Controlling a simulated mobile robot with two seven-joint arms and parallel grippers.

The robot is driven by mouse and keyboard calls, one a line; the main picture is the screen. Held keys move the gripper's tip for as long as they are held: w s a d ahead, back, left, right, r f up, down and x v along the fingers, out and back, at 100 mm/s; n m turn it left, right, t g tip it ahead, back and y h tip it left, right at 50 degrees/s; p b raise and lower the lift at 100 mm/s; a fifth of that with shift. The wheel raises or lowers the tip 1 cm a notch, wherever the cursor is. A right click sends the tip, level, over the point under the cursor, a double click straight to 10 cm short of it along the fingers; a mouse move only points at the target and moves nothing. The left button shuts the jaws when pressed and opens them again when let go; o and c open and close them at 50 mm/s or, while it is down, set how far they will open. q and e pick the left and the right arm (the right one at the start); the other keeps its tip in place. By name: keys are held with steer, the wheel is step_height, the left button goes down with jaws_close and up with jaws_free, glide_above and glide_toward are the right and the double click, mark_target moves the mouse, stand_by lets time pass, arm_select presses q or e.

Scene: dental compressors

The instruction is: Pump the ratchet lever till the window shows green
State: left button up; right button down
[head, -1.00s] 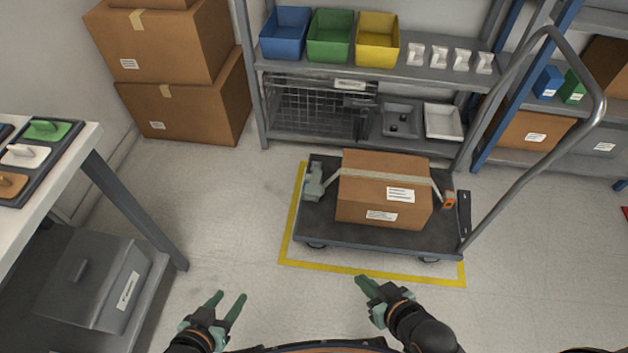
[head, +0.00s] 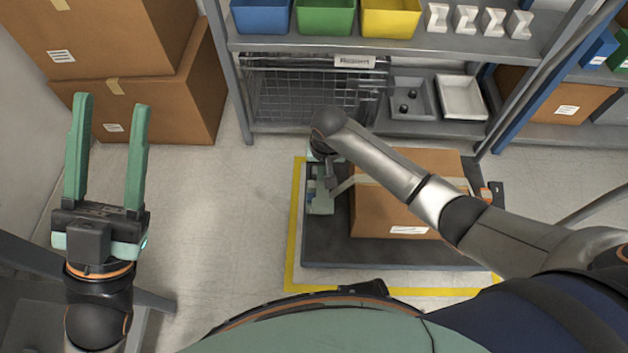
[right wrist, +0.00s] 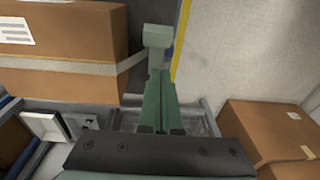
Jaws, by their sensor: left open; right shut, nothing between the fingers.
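The ratchet (head: 320,197), a grey-green fitting with an upright part, sits on the left end of the trolley deck. A pale strap (head: 345,184) runs from it over a cardboard box (head: 405,205). In the right wrist view the ratchet's pale block-topped lever (right wrist: 157,38) stands just beyond my right gripper (right wrist: 160,76), whose fingers are shut and empty. They overlap the lever's lower part in the picture; I cannot tell whether they touch it. My left gripper (head: 108,150) is open and empty at the left. No coloured window is readable.
The trolley (head: 400,252) stands inside a yellow floor outline (head: 293,230). An orange fitting (head: 487,194) is at its right end. Behind are a wire cage (head: 300,95) and shelf bins (head: 325,16). Stacked boxes (head: 150,110) stand at left. My right arm crosses above the box.

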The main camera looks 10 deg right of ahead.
arm_select(q)
steer(key=shift+s+r+m+h, duration=0.15)
steer(key=shift+r+m+h, duration=0.25)
steer(key=shift+h, duration=0.1)
arm_select(e)
steer(key=shift+w+d+r, duration=0.2)
steer(key=shift+w+d, duration=0.05)
steer(key=shift+w, duration=0.2)
arm_select(q)
steer(key=shift+s, duration=0.1)
arm_select(e)
steer(key=b, duration=0.6)
glide_above(323, 202)
steer(key=w, duration=0.1)
step_height(323, 202, down, 10)
steer(key=shift+w+d+r, duration=0.1)
steer(key=shift+w, duration=0.05)
steer(key=f+b, duration=0.1)
steer(key=s+f+b, duration=0.1)
steer(key=f, duration=0.1)
steer(key=shift+s+a+f, duration=0.25)
steer(key=shift+s+f, duration=0.05)
steer(key=shift+f, duration=0.1)
arm_select(q)
step_height(323, 202, down, 9)
steer(key=d, duration=0.1)
steer(key=shift+w+g, duration=0.3)
steer(key=shift+g, duration=0.1)
